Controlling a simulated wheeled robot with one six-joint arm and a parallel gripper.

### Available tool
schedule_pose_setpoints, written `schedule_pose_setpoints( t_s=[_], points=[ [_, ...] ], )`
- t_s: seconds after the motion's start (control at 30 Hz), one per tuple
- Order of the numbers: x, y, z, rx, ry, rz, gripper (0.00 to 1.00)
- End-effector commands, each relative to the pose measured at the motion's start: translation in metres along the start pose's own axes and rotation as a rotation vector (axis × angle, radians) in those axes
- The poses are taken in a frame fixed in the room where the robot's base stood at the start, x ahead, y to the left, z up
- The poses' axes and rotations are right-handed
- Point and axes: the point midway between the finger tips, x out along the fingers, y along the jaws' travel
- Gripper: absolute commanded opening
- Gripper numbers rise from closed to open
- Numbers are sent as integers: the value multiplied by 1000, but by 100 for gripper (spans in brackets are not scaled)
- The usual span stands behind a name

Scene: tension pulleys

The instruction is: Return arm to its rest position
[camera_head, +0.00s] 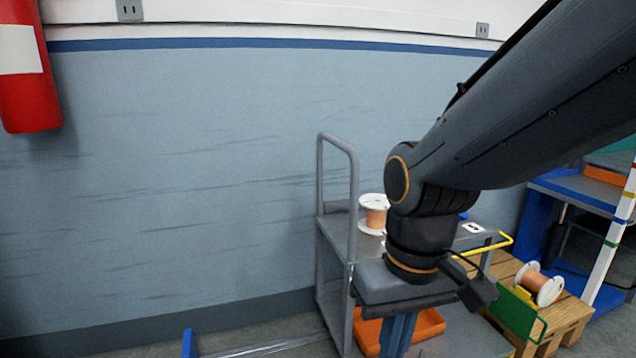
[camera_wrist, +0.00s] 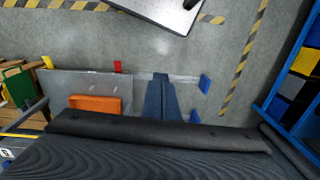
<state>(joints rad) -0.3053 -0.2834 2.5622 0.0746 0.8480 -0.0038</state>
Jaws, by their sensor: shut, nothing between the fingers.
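My arm reaches in from the upper right in the head view, with its wrist bent down. My gripper (camera_head: 398,338) points down in front of the grey cart (camera_head: 337,250), its blue fingers running toward the bottom edge. In the wrist view my gripper (camera_wrist: 161,80) shows as dark blue fingers held together, shut and empty, with bare floor beyond the tips. A dark part of my own arm fills the bottom of that view.
A spool of orange wire (camera_head: 374,214) stands on the cart's top. An orange tray (camera_head: 428,325) is low on the cart. Another spool (camera_head: 540,285) is by a wooden pallet (camera_head: 570,318). A red extinguisher (camera_head: 28,75) hangs left. Floor beyond the cart (camera_wrist: 150,45) is open.

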Motion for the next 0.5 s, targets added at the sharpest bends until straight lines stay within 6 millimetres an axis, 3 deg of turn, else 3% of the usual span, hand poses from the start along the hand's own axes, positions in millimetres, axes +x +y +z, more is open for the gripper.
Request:
schedule_pose_setpoints(
  t_s=[0.5],
  points=[
    [-48,30,3,105,-3,24,0]
  ],
)
